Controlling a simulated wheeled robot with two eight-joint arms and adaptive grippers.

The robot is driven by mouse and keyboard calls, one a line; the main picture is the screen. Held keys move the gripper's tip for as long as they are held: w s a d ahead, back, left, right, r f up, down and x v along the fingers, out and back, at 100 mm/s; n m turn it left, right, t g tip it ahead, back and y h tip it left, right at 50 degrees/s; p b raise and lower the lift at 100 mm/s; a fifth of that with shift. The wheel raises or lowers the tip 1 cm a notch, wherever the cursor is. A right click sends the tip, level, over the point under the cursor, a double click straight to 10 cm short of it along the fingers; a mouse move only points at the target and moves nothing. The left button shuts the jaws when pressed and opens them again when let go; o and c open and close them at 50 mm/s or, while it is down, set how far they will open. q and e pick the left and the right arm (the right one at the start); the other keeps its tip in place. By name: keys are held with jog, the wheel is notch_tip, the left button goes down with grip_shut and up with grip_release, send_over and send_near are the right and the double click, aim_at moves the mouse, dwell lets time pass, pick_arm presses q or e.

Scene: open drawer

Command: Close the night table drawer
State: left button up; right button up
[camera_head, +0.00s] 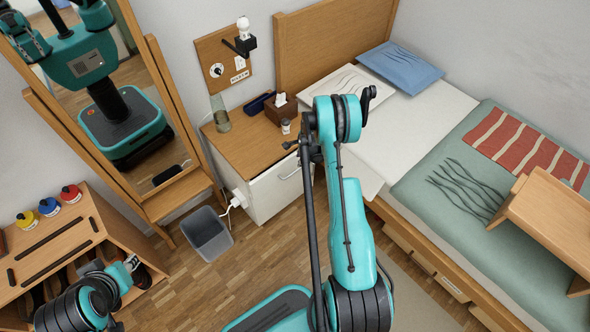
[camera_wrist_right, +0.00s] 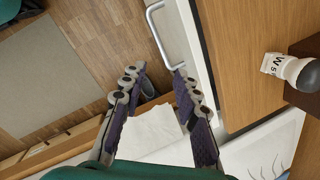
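The night table (camera_head: 245,143) stands between the mirror and the bed, with a wooden top and a white drawer front (camera_head: 270,193). A metal handle (camera_wrist_right: 163,38) is on that front. In the right wrist view a narrow strip shows between front and wooden top; how far the drawer is out I cannot tell. My right gripper (camera_wrist_right: 158,84) is open and empty, its fingers just short of the handle and not around it. In the head view my right arm hides much of this gripper. My left gripper (camera_head: 131,263) is by the shelf at lower left; its fingers are unclear.
A tissue box (camera_head: 281,109), a glass vase (camera_head: 219,116) and a small white bottle (camera_head: 285,126) stand on the night table. A grey bin (camera_head: 206,236) stands on the floor before it. The bed (camera_head: 440,130) bounds the right side.

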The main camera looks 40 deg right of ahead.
jog(key=f+n+b, duration=0.1)
jog(key=f+n, duration=0.1)
jog(key=f, duration=0.1)
jog(key=w+a+f+n+b, duration=0.1)
jog(key=f+n, duration=0.1)
jog(key=f, duration=0.2)
jog(key=w+f+n+b, duration=0.1)
jog(key=f+n, duration=0.2)
jog(key=shift+w+a+f, duration=0.2)
jog(key=shift+a+f, duration=0.2)
grip_shut()
